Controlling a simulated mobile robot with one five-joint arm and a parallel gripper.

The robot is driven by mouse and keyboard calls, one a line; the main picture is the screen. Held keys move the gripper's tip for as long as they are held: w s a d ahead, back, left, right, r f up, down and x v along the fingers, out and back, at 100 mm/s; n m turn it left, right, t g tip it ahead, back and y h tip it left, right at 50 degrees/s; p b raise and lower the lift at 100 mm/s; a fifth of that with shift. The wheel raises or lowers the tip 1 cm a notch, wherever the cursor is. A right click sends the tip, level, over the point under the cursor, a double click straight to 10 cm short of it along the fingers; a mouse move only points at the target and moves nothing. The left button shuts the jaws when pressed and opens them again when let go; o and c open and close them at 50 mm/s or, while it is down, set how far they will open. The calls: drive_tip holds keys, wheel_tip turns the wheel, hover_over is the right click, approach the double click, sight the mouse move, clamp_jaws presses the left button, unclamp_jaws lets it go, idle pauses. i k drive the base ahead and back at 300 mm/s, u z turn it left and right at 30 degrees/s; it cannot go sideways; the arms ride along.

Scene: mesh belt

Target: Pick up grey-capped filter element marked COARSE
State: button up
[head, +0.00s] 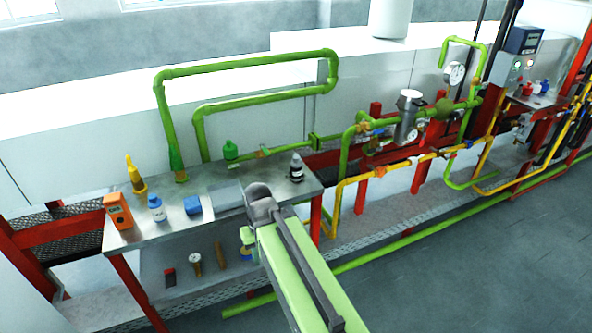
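I cannot read the word COARSE on anything in the head view. A small upright item with a dark grey top and a white band (297,168) stands near the right end of the steel bench (160,225); it may be the filter element, but its marking is too small to tell. My arm reaches up from the bottom of the picture, and its dark grey end with my gripper (260,203) is in front of the bench's front edge, left of that item and apart from it in the picture. The fingers do not show clearly, so I cannot see whether they are open or hold anything.
On the bench stand an orange meter (118,211), a white-and-blue bottle (156,208), a blue block (192,205), a yellow item (135,175) and a green bottle (230,150). Green pipes (245,70) rise behind. A yellow pipe (338,205) runs right. Floor at right is clear.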

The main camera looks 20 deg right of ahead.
sight(296, 165)
drive_tip(key=u, duration=4.45)
drive_tip(key=i, duration=0.1)
drive_tip(key=z, duration=1.55)
drive_tip(key=k, duration=1.15)
drive_tip(key=z, duration=1.7)
drive_tip(key=i, duration=1)
drive_tip(key=u, duration=0.05)
